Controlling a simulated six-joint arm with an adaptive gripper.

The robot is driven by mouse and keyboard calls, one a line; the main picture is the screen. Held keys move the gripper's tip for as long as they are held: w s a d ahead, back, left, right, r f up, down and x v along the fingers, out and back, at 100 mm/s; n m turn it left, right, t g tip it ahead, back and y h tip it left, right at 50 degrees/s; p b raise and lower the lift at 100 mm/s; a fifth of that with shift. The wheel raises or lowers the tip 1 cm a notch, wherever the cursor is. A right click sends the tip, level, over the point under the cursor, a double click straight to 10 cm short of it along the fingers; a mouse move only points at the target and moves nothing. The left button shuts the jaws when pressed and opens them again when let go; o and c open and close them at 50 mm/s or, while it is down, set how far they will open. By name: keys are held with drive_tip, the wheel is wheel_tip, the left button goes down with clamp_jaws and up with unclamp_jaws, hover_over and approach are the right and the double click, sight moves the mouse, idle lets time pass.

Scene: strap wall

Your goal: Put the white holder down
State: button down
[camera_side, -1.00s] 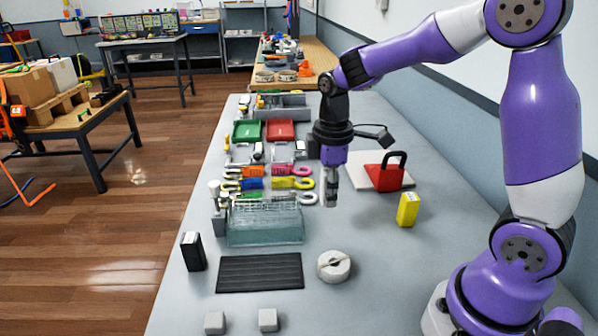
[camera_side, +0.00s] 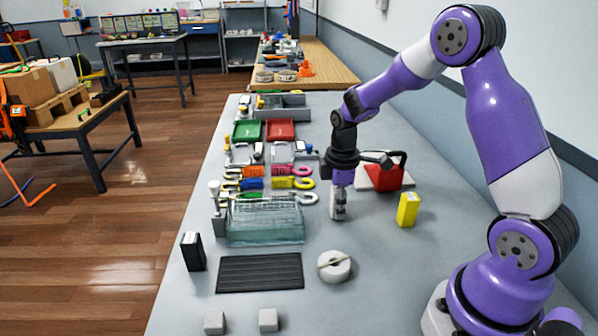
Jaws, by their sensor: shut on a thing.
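My gripper (camera_side: 338,212) points straight down over the grey table, right of the clear ribbed box (camera_side: 265,225). It is shut on the white holder (camera_side: 338,205), a small pale piece between the fingertips. The fingers hide much of it. Its lower end is close to the table top; I cannot tell whether it touches.
A yellow box (camera_side: 407,209) stands to the right, with a red block with a black handle (camera_side: 385,177) behind it. A round pale disc (camera_side: 334,266) and a black ribbed mat (camera_side: 260,272) lie in front. Coloured straps (camera_side: 293,183) lie to the left. Bare table surrounds the gripper's right and front.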

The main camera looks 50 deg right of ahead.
drive_tip(key=c, duration=0.6)
unclamp_jaws()
drive_tip(key=shift+f, duration=0.1)
wheel_tip(320, 180, up, 12)
drive_tip(key=shift+f, duration=0.1)
drive_tip(key=s+a+r+m+t, duration=0.1)
drive_tip(key=s+a+m+t, duration=0.1)
drive_tip(key=s+a+m, duration=0.1)
drive_tip(key=s+a+r+m+t, duration=0.1)
drive_tip(key=s+a+r+m, duration=0.1)
drive_tip(key=s+a+m, duration=0.1)
drive_tip(key=s+a+r+m+t, duration=0.2)
drive_tip(key=s+a+m, duration=0.1)
drive_tip(key=s+a, duration=0.1)
drive_tip(key=shift+s+a+t, duration=0.1)
drive_tip(key=shift+s+t, duration=0.2)
drive_tip(key=shift+s, duration=0.25)
